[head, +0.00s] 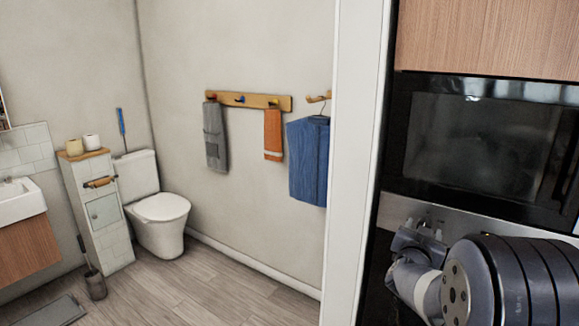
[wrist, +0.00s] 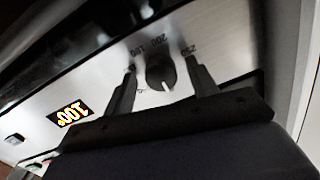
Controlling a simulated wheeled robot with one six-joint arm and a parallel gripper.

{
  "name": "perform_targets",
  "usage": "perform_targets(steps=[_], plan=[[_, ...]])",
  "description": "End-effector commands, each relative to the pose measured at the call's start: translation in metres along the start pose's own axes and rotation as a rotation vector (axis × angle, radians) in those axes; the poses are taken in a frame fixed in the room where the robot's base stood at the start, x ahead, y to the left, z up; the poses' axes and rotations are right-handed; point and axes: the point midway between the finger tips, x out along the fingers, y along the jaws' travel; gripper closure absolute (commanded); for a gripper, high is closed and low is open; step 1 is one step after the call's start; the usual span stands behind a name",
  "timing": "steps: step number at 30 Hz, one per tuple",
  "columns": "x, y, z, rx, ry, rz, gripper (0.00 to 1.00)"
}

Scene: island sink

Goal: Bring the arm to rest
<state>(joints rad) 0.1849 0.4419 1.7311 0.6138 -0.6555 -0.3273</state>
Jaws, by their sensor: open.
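The fingers point at a silver oven panel (wrist: 100,85). A black round knob (wrist: 161,72) with a white mark and printed numbers sits on the panel, between the fingers in the picture. I cannot tell whether the fingers touch the panel. In the head view my arm is at the lower right, in front of the oven panel (head: 455,222), and the fingertips are hidden there.
A lit orange display (wrist: 70,114) is on the panel at left. A black microwave (head: 490,140) is above the panel, under a wooden cabinet (head: 490,38). A white wall edge (head: 358,160) stands left of them. Beyond it are a toilet (head: 160,215) and open wooden floor (head: 205,285).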

Motion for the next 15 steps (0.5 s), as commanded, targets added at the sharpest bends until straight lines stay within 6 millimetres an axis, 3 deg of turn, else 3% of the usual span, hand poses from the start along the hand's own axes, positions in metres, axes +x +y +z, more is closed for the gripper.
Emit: perform_targets(steps=[15], plan=[[-0.0001, -0.0002, 0.0027, 0.458, 0.022, -0.022, 0.45]])
